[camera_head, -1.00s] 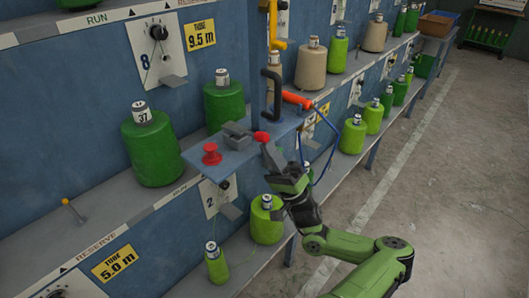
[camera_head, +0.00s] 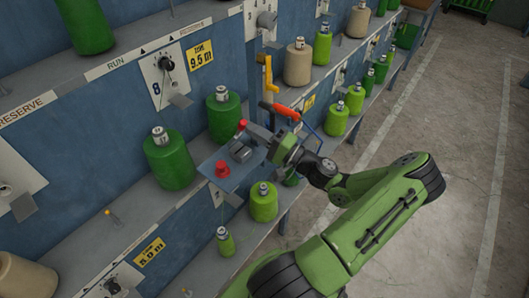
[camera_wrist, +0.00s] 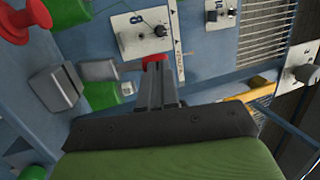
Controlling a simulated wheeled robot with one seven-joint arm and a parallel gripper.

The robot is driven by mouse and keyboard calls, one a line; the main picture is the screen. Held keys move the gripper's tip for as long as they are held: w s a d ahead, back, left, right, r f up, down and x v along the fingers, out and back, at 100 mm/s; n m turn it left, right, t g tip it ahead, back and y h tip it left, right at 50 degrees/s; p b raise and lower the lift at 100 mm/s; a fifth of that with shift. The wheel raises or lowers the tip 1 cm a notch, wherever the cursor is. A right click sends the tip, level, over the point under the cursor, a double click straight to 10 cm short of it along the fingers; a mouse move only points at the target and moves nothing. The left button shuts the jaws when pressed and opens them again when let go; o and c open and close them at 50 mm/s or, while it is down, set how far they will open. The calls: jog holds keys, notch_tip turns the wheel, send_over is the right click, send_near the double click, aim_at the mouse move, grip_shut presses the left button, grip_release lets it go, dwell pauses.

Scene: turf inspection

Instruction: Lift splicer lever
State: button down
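The splicer is a grey metal block (camera_head: 240,151) on a small blue shelf plate, and it also shows in the wrist view (camera_wrist: 55,88). Its lever ends in a red knob (camera_head: 242,124), which now stands above the block in the head view. The grey lever arm (camera_wrist: 100,70) runs toward the knob in the wrist view. My gripper (camera_head: 264,134) is at the right of the knob. In the wrist view its fingers (camera_wrist: 156,70) are close together, with the red knob just beyond the tips. Part of the knob is hidden, and I cannot tell whether they grip it.
A red spool-shaped peg (camera_head: 222,170) stands on the same blue plate (camera_head: 226,185). Green bobbins (camera_head: 168,160) stand behind and below it. An orange-red handle (camera_head: 280,111) with a blue hose is close to my wrist. The concrete floor at right is open.

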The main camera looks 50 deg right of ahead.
aim_at(243, 120)
jog(key=w+r+g+p, duration=0.2)
jog(key=p, duration=0.3)
jog(key=shift+w+r+g+h, duration=0.1)
jog(key=shift+w+g+h, duration=0.2)
jog(key=shift+h, duration=0.1)
